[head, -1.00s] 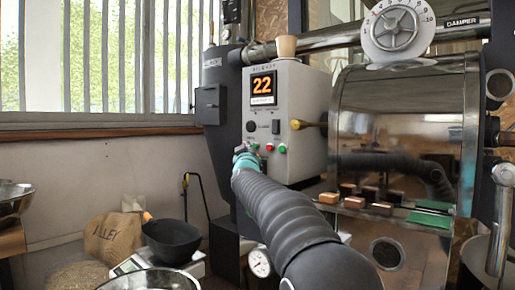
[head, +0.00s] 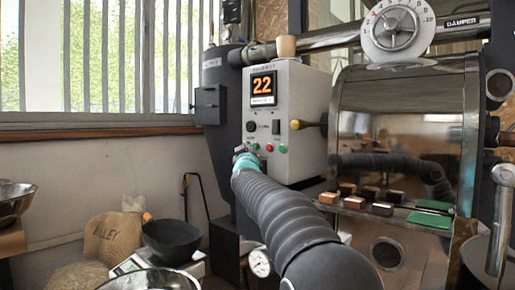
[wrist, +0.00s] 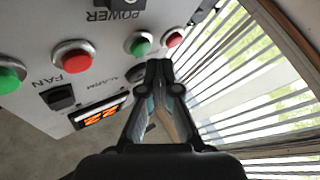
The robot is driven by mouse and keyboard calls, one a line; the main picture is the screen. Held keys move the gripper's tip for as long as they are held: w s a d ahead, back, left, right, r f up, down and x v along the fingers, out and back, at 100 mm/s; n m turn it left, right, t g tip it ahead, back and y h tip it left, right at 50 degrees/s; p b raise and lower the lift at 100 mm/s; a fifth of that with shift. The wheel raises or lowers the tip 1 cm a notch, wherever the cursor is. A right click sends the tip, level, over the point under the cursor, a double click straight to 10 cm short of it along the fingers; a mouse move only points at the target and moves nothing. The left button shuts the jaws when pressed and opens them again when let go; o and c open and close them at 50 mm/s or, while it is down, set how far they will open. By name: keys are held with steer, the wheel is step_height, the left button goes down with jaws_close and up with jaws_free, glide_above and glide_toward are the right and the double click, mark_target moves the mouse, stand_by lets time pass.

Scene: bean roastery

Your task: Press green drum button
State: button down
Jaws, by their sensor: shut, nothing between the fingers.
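The grey control panel (head: 290,110) of the roaster carries two green-and-red button pairs. In the wrist view, one green button (wrist: 138,43) and a red button (wrist: 174,40) sit just beyond my fingertips. The drum label cannot be read there. Another red button (wrist: 72,55) and green button (wrist: 8,77) sit by the FAN label; they also show in the head view as red (head: 269,148) and green (head: 282,149). My gripper (wrist: 162,70) is shut and empty, its tips close to the first pair, slightly off the green button's side. Contact cannot be told.
A black rocker switch (wrist: 60,98) and a lit display reading 22 (head: 262,88) are on the panel. A brass-knobbed handle (head: 308,125) sticks out at its right. The roaster drum (head: 400,130) stands beyond. A black bowl (head: 172,240) and a sack (head: 113,238) are lower left.

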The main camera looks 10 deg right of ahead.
steer(key=shift+d, duration=0.1)
steer(key=shift+w+d, duration=0.15)
steer(key=shift+d, duration=0.1)
steer(key=shift+w+d, duration=0.25)
steer(key=shift+d, duration=0.1)
stand_by(0.9)
steer(key=shift+a, duration=0.15)
steer(key=shift+s+a+p, duration=0.45)
steer(key=shift+s+a, duration=0.05)
steer(key=shift+a, duration=0.05)
stand_by(0.4)
steer(key=s+a, duration=0.1)
steer(key=a, duration=0.1)
steer(key=s+a+p, duration=0.1)
steer(key=s+a, duration=0.1)
stand_by(0.3)
stand_by(0.5)
